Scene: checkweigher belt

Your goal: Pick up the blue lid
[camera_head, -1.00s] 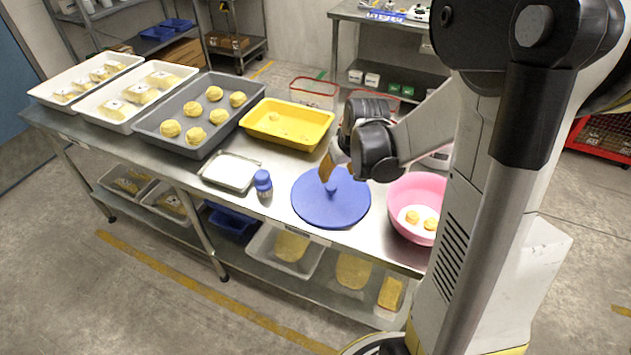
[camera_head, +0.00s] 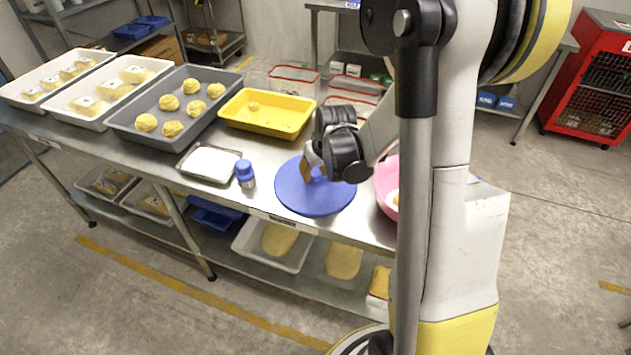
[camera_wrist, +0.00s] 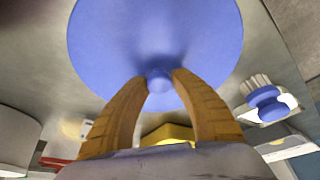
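The blue lid (camera_head: 300,200) is a round disc with a small knob on top. It lies flat on the steel table, left of the pink bowl. My gripper (camera_head: 312,172) is at the knob from above. In the wrist view, the two orange-brown fingers of my gripper (camera_wrist: 160,78) stand on either side of the knob, with their tips against it and no clear gap. The lid (camera_wrist: 110,35) fills the top of that view. In the head view, my gripper hides part of the lid's far edge.
The pink bowl (camera_head: 384,190) is close on the right, partly behind my arm. A yellow tray (camera_head: 230,118) is behind. A grey tray (camera_head: 118,125) holds several dough balls.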

